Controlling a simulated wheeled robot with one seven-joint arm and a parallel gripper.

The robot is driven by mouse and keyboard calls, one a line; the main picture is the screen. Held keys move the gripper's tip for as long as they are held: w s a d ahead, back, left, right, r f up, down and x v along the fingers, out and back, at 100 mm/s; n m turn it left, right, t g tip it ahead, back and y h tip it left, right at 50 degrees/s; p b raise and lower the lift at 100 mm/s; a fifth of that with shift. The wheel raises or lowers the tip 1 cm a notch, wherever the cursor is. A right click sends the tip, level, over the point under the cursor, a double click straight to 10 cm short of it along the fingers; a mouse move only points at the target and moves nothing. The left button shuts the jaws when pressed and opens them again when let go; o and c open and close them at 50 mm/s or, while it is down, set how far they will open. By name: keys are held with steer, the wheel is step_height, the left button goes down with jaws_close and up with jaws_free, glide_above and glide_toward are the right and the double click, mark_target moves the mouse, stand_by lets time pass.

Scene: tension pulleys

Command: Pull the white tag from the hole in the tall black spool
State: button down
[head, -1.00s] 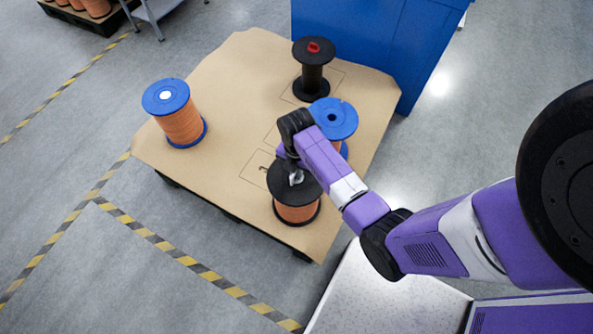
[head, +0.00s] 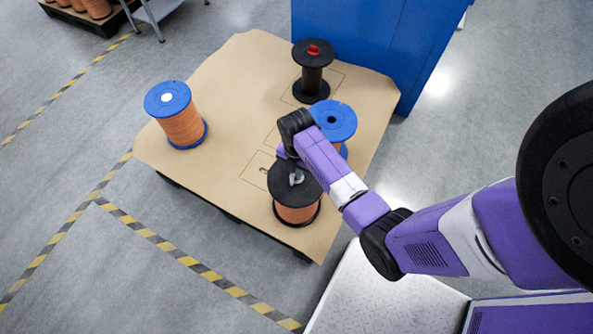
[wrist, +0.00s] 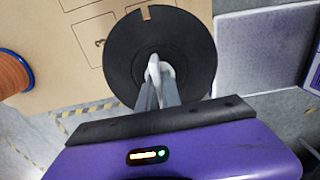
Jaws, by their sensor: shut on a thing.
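The black-flanged spool (head: 281,181), wound with copper-coloured wire, stands upright at the near right of the brown board. Its round black top flange also fills the middle of the wrist view (wrist: 120,60). My gripper (head: 296,180) is over the middle of this flange, pointing down. In the wrist view, its two grey fingers (wrist: 161,82) are shut on the white tag (wrist: 154,66) at the flange's centre. The fingers hide the hole and most of the tag, so I cannot tell how deep the tag sits.
A blue spool (head: 336,116) stands close behind my arm. Another blue spool (head: 167,96) with a white centre is at the left. A bare black spool (head: 312,80) with a red piece on top stands at the back, near a blue cabinet (head: 375,45). The board's middle is clear.

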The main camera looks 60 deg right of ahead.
steer(key=shift+r+p, duration=1)
steer(key=shift+p, duration=0.1)
stand_by(0.5)
step_height(320, 180, up, 4)
steer(key=p, duration=0.4)
stand_by(0.7)
